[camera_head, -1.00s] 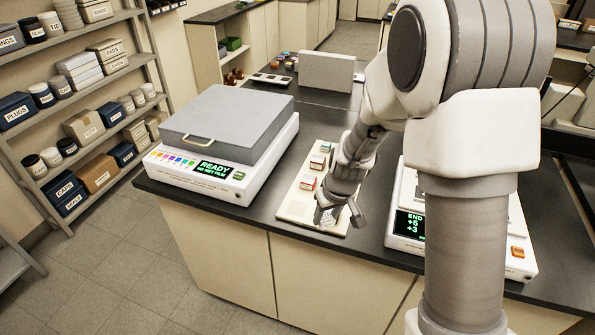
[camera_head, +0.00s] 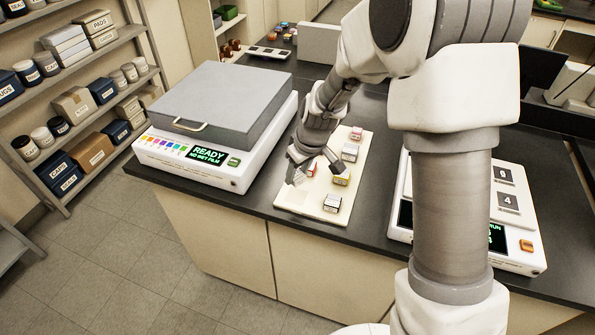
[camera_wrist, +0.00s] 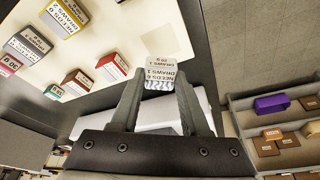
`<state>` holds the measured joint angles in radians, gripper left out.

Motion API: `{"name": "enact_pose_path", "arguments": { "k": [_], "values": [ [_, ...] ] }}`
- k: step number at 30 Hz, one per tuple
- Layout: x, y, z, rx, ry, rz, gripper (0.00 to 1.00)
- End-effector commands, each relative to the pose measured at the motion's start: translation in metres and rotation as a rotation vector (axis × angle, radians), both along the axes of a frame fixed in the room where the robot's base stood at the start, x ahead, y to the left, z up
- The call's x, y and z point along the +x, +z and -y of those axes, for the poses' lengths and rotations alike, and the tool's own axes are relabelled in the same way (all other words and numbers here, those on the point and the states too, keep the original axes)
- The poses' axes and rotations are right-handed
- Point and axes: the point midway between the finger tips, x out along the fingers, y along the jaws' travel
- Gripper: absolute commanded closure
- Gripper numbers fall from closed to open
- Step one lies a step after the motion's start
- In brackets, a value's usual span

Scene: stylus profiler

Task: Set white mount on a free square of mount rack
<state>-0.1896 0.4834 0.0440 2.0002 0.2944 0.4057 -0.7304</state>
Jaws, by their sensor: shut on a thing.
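My gripper (camera_head: 298,172) is shut on the white mount. In the wrist view the white mount (camera_wrist: 160,75) sits between the fingertips, with printed lines on its label facing the camera. The mount rack (camera_head: 292,203) is a cream board on the bench, and my gripper is over its left side. The rack also shows in the wrist view (camera_wrist: 195,55), with a faint bare square just beyond the held mount. Other mounts stand on the rack: yellow (camera_head: 342,177), black-and-white (camera_head: 332,203), grey (camera_head: 350,152), pink (camera_head: 356,133) and red (camera_head: 312,167). I cannot tell whether the held mount touches the rack.
A white machine with a grey lid (camera_head: 220,95) and a READY display stands left of the rack. Another white machine (camera_head: 515,225) with numbered pads stands to the right, partly behind my arm. The rack's front left looks clear. The bench edge is close in front.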

Motion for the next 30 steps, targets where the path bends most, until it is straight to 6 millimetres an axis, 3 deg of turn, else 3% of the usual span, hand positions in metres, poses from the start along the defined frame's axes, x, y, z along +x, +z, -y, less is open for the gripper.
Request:
{"name": "enact_pose_path", "arguments": {
  "k": [5,18,30],
  "values": [
    [-0.001,-0.007,0.0,0.001,-0.001,-0.001,1.0],
    [0.0,-0.048,0.001,0.001,-0.001,0.001,1.0],
    [0.0,-0.05,0.001,0.001,-0.001,0.001,1.0]
  ]
}}
